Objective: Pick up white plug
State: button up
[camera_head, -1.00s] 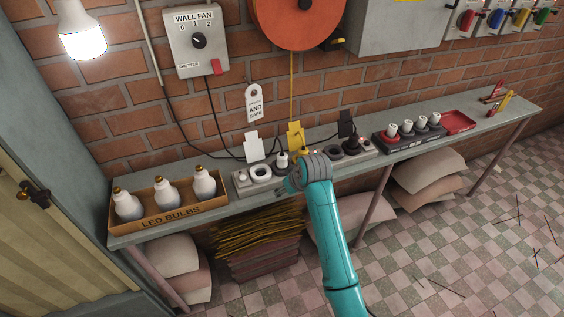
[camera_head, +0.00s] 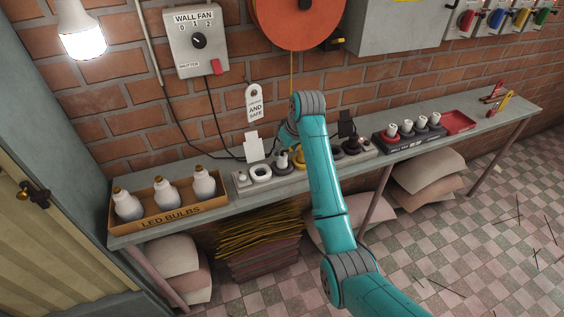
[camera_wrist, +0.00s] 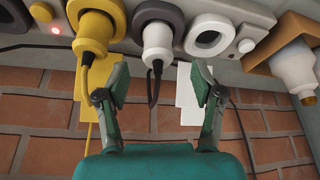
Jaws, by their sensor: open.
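The white plug (camera_wrist: 157,40) sits in a dark-ringed socket of the grey power strip (camera_wrist: 130,8) in the wrist view, its black cable hanging between my fingers. In the head view the white plug (camera_head: 283,159) stands in the strip on the shelf, just below my gripper (camera_head: 287,142). My gripper (camera_wrist: 158,86) is open and empty, one finger to each side of the plug's line. The plug's body lies beyond the fingertips, and no contact is visible.
A yellow plug (camera_wrist: 92,36) sits close beside the white one. An empty white-ringed socket (camera_wrist: 208,32) is on the other side. White tags (camera_wrist: 193,88) hang behind by the brick wall (camera_head: 370,95). A box of LED bulbs (camera_head: 170,218) stands at left.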

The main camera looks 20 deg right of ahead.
aim_at(282, 156)
jog(key=shift+x, duration=2.85)
jog(key=shift+w+d+r, duration=0.1)
jog(key=shift+w, duration=0.05)
jog(key=c, duration=1.2)
